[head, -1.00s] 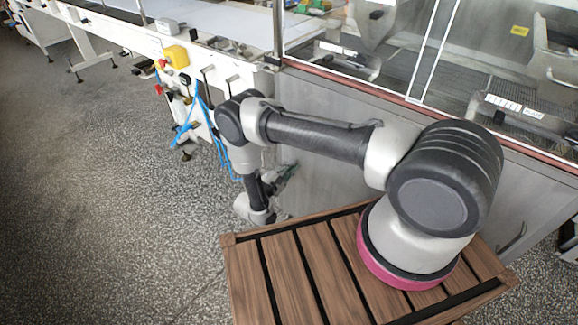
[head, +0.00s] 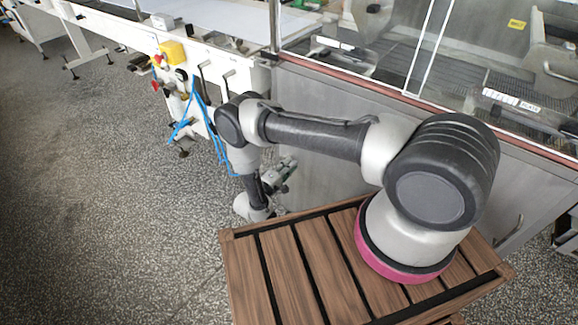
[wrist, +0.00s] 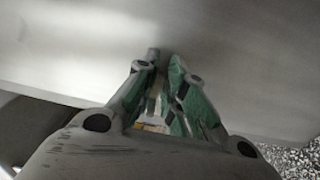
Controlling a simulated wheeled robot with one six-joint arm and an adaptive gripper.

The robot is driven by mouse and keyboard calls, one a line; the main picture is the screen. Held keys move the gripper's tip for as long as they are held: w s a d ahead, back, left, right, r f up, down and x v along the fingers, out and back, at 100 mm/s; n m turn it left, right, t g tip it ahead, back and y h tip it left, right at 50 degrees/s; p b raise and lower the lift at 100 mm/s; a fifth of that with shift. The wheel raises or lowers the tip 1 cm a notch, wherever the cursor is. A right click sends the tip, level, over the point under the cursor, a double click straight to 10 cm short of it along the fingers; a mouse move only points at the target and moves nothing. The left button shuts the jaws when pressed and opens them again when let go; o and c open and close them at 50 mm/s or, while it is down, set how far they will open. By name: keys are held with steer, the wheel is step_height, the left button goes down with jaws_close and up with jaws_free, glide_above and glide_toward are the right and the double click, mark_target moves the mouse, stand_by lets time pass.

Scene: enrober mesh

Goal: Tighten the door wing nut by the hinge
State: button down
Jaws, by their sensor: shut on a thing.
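My gripper (wrist: 160,68) has green-padded fingers, which are close together in the wrist view, against a grey metal panel (wrist: 75,40). The fingers are shut on a small grey piece (wrist: 153,54) between their tips. It appears to be the door wing nut, mostly hidden by the fingers, so its wing angle cannot be told. In the head view my gripper (head: 284,168) is low in front of the grey cabinet door (head: 330,110), beyond the wooden platform. The hinge cannot be made out.
The white machine frame (head: 130,45) with blue hoses (head: 204,112) and a yellow switch box (head: 173,53) stands left of the door. A clear guard (head: 350,40) is above it. Speckled floor (head: 90,200) is open at left. A door handle (head: 510,232) is at right.

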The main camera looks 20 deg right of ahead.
stand_by(0.4)
steer(key=c, duration=1.5)
jaws_free()
steer(key=shift+w, duration=0.1)
steer(key=v, duration=1.2)
